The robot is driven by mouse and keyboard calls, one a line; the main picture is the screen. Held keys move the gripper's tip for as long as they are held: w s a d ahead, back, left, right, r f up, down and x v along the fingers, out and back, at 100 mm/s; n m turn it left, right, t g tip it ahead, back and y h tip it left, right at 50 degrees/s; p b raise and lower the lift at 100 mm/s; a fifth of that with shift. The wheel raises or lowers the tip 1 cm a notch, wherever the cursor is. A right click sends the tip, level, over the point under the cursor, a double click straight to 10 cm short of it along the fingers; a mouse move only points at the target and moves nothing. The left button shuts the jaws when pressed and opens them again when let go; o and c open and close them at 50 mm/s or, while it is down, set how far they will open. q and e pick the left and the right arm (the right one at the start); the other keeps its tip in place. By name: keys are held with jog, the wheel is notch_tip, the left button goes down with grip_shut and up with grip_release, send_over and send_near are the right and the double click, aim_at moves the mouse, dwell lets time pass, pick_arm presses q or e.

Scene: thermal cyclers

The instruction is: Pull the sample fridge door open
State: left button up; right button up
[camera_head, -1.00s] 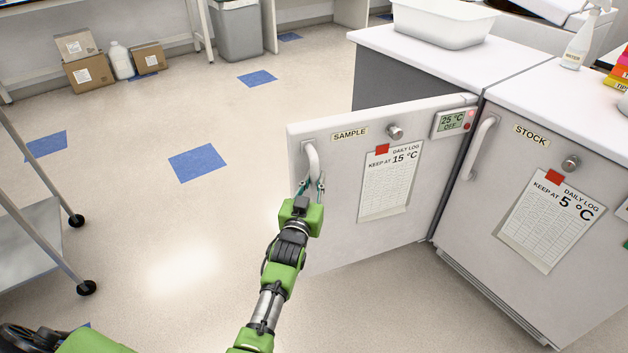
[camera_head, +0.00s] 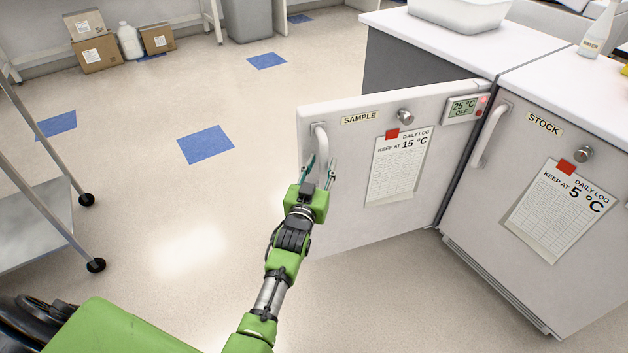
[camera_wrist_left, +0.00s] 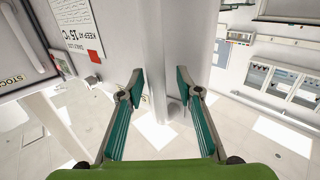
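The sample fridge door (camera_head: 345,215) is white, labelled SAMPLE, and stands swung well out from the cabinet. Its pale curved handle (camera_head: 320,148) is near the free edge. My left gripper (camera_head: 320,168) is at the lower end of the handle, with its teal fingers spread to either side. In the left wrist view the gripper (camera_wrist_left: 160,82) is open, and the door's pale edge (camera_wrist_left: 182,35) runs upright beyond the fingers. I cannot tell whether a finger touches the handle. My right gripper is not in view.
The stock fridge (camera_head: 520,230) is shut, to the right of the open door. A white counter (camera_head: 460,50) carries a white tub (camera_head: 460,12). A metal cart (camera_head: 40,220) stands at left. Cardboard boxes (camera_head: 95,52) lie far back. Floor left of the door is clear.

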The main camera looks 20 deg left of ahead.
pick_arm(q)
jog(key=s+d, duration=0.1)
jog(key=s, duration=1)
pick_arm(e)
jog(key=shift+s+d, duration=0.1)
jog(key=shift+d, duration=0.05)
